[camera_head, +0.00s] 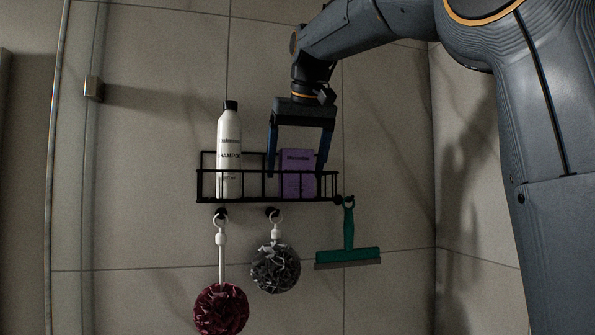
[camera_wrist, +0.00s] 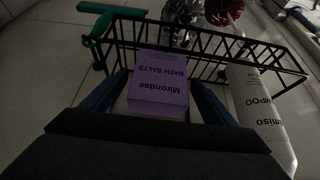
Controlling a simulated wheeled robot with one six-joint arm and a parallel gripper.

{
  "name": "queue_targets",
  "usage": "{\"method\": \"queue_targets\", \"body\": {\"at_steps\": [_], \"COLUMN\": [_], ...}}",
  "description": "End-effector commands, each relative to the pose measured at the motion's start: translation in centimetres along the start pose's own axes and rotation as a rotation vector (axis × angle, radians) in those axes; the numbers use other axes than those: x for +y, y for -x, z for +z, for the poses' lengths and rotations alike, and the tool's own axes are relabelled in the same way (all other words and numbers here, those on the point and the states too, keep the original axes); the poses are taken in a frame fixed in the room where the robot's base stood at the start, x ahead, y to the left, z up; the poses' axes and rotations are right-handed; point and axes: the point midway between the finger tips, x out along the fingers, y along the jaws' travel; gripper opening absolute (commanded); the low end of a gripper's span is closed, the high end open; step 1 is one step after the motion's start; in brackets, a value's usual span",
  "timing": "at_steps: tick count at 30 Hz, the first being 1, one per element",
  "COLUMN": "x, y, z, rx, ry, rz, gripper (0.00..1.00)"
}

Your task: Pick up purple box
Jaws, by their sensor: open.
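The purple box (camera_head: 298,172) stands upright in the right part of a black wire shelf (camera_head: 214,201) on the tiled wall. In the wrist view the purple box (camera_wrist: 160,82) shows its printed bath salts label between my two blue fingers. My gripper (camera_head: 297,172) is open and points down, with one finger on each side of the box. The fingers reach down to about the shelf's rail level; I cannot tell if either finger touches the box. The lower part of the box is partly behind the shelf's front bars.
A white shampoo bottle (camera_head: 229,155) with a black cap stands in the shelf's left part. A red pouf (camera_head: 221,308), a grey pouf (camera_head: 275,268) and a green squeegee (camera_head: 348,252) hang below the shelf. A glass edge runs at the left.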

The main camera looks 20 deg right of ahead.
Motion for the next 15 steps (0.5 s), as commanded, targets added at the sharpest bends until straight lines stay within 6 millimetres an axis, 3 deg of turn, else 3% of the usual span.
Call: {"method": "queue_targets", "body": {"at_steps": [4, 11, 15], "x": [0.11, 0.20, 0.22], "y": [-1.02, -1.09, -1.08], "z": [0.04, 0.03, 0.03], "rx": [0.000, 0.000, 0.000], "ry": [-0.002, -0.003, -0.003], "rz": [0.001, 0.002, 0.002], "gripper": [0.80, 0.79, 0.55]}}
